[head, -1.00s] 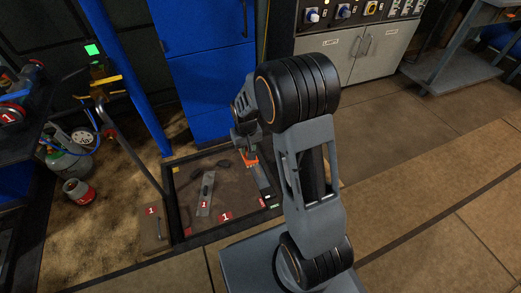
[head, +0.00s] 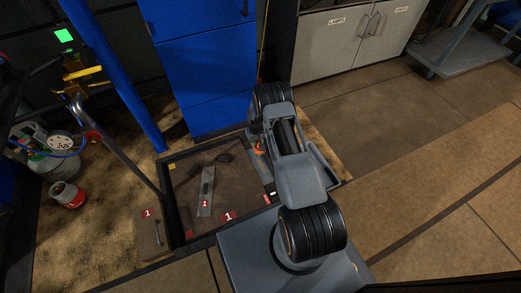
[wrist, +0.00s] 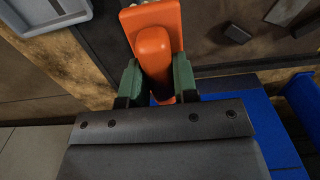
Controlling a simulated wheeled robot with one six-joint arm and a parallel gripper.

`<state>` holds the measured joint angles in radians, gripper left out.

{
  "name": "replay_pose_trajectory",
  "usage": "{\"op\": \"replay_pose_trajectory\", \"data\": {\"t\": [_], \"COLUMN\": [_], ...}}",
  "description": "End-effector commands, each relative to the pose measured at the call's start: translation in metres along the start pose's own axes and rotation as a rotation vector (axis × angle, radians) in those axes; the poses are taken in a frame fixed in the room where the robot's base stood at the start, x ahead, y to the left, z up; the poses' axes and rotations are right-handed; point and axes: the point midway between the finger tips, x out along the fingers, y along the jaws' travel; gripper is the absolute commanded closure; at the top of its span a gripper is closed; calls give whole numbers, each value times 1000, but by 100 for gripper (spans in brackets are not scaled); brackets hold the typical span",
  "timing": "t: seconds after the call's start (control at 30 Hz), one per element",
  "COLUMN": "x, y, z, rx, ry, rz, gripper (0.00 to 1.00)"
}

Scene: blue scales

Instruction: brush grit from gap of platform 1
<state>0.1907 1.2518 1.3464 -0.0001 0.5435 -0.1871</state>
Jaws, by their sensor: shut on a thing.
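Platform 1 (head: 240,187) is a brown plate with red "1" labels, set in a dark frame in the floor. A narrow gap runs along its right side, partly hidden by my arm. My gripper (wrist: 157,88) has green fingers shut on an orange handle (wrist: 155,45), likely the brush. A bit of orange also shows beside my arm in the head view (head: 259,148), near the platform's right edge. The brush's bristles and any grit cannot be made out. In the wrist view the dark frame and brown plate lie beyond the handle.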

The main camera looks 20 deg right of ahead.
Motion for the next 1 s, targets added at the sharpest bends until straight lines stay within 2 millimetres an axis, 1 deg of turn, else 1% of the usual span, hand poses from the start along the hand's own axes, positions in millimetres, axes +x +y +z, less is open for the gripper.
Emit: {"op": "replay_pose_trajectory", "data": {"t": [0.03, 0.1, 0.2, 0.3, 0.57, 0.67, 1.0], "x": [18, 33, 48, 57, 70, 78, 112], "y": [5, 9, 13, 16, 16, 16, 16], "z": [1, 2, 4, 5, 5, 5, 5], "rx": [2, 1, 1, 1, 0, 0, 0], "ry": [-1, 0, 0, 0, 0, 0, 0], "rz": [0, 0, 0, 0, 0, 0, 0], "gripper": [92, 92, 92, 92, 92, 92, 92]}}
